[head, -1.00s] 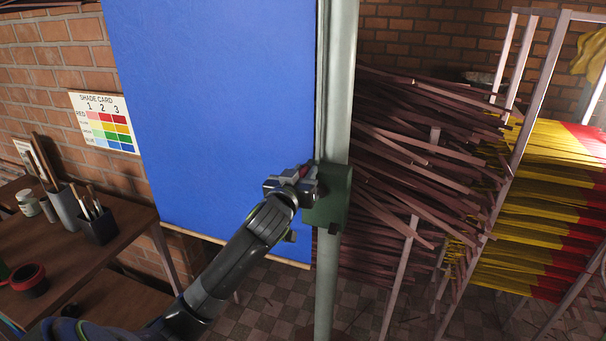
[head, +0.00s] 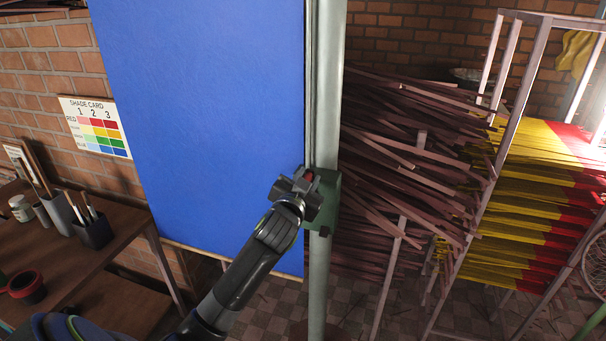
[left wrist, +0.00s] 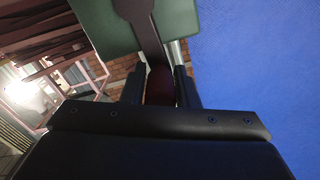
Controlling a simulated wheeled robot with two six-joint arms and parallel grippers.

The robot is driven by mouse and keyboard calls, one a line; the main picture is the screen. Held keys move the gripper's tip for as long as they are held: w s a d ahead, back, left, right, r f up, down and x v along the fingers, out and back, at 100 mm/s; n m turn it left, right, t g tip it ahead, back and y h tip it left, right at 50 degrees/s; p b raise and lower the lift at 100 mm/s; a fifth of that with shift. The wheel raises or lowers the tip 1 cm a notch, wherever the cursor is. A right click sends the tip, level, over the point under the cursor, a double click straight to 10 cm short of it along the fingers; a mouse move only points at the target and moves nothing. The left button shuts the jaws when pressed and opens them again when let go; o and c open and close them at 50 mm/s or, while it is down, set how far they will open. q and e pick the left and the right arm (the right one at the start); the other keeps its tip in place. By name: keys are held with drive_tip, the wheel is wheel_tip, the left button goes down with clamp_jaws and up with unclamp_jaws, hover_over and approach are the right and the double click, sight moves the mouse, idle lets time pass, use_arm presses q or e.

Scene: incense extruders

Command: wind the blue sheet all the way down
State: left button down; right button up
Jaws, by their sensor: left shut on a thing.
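The blue sheet (head: 210,120) hangs upright, with its bottom edge a little above the tiled floor in the head view. It also fills the right side of the left wrist view (left wrist: 265,75). A green winder box (head: 327,200) is fixed to the pale post (head: 325,95) at the sheet's right edge. My left gripper (head: 303,183) is at the box. In the left wrist view its fingers are shut on a dark red crank handle (left wrist: 159,85), whose dark arm crosses the green box (left wrist: 105,25). The handle is mostly hidden by the gripper in the head view. My right gripper is not in view.
A wooden table (head: 115,255) with brush pots (head: 92,230) and a red-rimmed bowl (head: 27,287) is at the left. A shade card (head: 94,126) hangs on the brick wall. Racks of brown sticks (head: 410,150) and yellow-red sticks (head: 530,215) fill the right.

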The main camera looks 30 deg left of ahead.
use_arm(q)
drive_tip(key=shift+d+f+m, duration=0.1)
drive_tip(key=shift+f+m, duration=0.05)
drive_tip(key=shift+m, duration=0.35)
drive_tip(key=c, duration=1.3)
unclamp_jaws()
drive_tip(key=shift+o, duration=0.5)
